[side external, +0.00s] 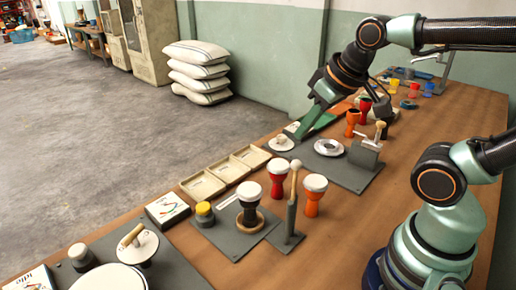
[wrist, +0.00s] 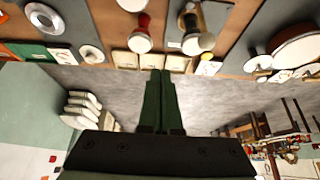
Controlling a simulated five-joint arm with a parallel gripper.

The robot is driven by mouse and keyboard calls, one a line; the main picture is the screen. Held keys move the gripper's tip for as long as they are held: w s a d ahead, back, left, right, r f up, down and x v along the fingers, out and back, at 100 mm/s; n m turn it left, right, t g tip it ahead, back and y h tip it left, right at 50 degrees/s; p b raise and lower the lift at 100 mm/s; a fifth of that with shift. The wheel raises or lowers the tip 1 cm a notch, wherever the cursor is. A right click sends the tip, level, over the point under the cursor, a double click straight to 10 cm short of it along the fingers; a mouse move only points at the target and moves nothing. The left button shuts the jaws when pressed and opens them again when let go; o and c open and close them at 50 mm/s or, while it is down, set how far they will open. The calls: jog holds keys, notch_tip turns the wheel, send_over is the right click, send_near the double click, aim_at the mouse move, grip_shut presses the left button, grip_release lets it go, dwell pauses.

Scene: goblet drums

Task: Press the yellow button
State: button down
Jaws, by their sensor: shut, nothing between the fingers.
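The yellow button (side external: 204,209) is a yellow cap on a short dark round base, on a grey plate at the lower left of the side view. A small yellowish spot beside the black drum in the wrist view (wrist: 206,57) looks like the same button. My gripper (side external: 300,134) is shut and empty, with green fingers pointing down and left. It is well up the table from the button, past the three trays. In the wrist view, the closed fingers (wrist: 160,74) point toward the trays at the table edge.
A white knob (side external: 281,142) and a metal ring (side external: 328,147) sit on a grey plate by my gripper. Shallow wooden trays (side external: 203,186) line the table edge.

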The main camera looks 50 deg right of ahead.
jog(key=n+g, duration=0.5)
jog(key=n, duration=1.3)
send_over(204, 206)
jog(key=f, duration=0.4)
jog(key=shift+s+d+f, duration=0.1)
jog(key=shift+s+f, duration=0.3)
jog(key=f, duration=1.4)
jog(key=shift+w, duration=0.25)
